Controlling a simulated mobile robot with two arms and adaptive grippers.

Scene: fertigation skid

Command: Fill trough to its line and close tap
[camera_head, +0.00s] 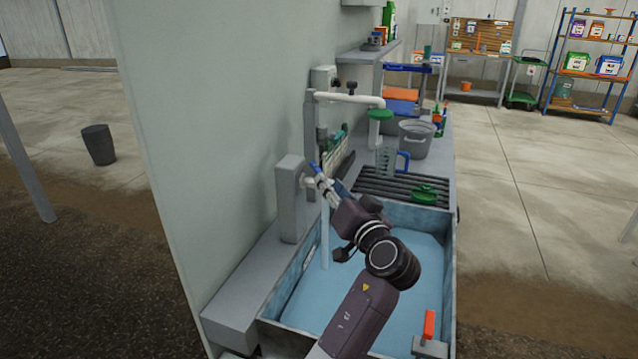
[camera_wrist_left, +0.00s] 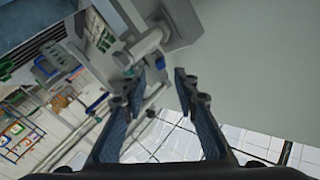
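The trough (camera_head: 449,290) in the head view holds light blue water (camera_head: 410,275). A pale stream (camera_head: 325,240) falls into it on the left side, from the wall tap (camera_head: 308,182), so water is running. I cannot make out the fill line. The tap has a small blue handle (camera_head: 314,166). My left gripper (camera_head: 325,183) is at the tap, partly covering it. In the left wrist view its fingers (camera_wrist_left: 159,76) are apart, with the grey tap fitting (camera_wrist_left: 148,45) just beyond the tips. Nothing is clearly held, and contact cannot be told. My right gripper is not in view.
Behind the trough is a dark slatted rack (camera_head: 385,186) with a green item (camera_head: 425,193). A clear jug (camera_head: 385,160) and a grey bucket (camera_head: 416,140) stand farther back. An orange lever (camera_head: 429,324) is at the trough's front right. Floor to the right is clear.

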